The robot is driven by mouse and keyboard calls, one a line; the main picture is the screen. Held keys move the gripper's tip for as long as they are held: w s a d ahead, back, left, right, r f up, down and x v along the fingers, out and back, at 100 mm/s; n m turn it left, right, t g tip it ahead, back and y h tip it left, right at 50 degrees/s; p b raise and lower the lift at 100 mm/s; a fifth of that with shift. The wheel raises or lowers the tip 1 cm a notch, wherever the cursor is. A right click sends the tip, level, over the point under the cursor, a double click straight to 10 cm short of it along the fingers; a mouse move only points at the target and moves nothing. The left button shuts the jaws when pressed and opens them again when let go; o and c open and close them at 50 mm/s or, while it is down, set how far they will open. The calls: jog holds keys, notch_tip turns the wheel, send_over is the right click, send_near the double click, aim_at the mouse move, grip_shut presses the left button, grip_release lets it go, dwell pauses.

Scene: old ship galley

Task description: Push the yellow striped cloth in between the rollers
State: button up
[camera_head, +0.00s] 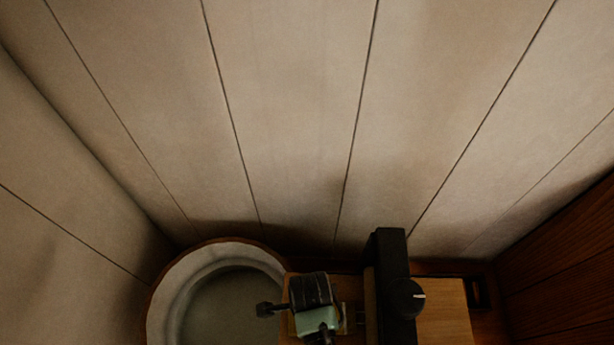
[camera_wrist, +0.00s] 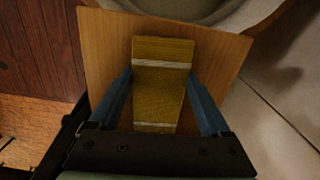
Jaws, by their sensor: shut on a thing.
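The yellow striped cloth (camera_wrist: 160,95) is a flat, folded strip with pale bands near its two ends. In the wrist view it lies between the two blue fingers of my gripper (camera_wrist: 160,78), which is shut on its sides. Its far end reaches past the fingertips, over a square wooden board (camera_wrist: 219,50). I cannot tell whether the cloth touches the board. I cannot make out the cloth in the head view. I cannot identify the rollers in either view. A black upright with a round knob (camera_head: 390,250) stands at the lower middle of the head view.
A round, pale basin (camera_head: 166,300) with a brown outer edge is at the lower left; its rim (camera_wrist: 262,12) shows past the board in the wrist view. A wooden surface (camera_head: 445,315) lies right of the upright. Pale panelled walls (camera_head: 290,110) close the back; dark wood (camera_head: 560,275) is right.

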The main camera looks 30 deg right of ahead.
jog(key=shift+s+d, duration=0.15)
jog(key=shift+d, duration=0.1)
jog(key=shift+s+d+p, duration=0.4)
jog(key=shift+s+d, duration=0.4)
jog(key=shift+d, duration=0.2)
jog(key=shift+f, duration=0.1)
jog(key=o, duration=1.3)
jog(key=shift+w+r, duration=0.1)
jog(key=shift+r, duration=0.65)
notch_tip(320, 180, up, 12)
jog(key=shift+f+b, duration=0.2)
jog(key=shift+b, duration=0.7)
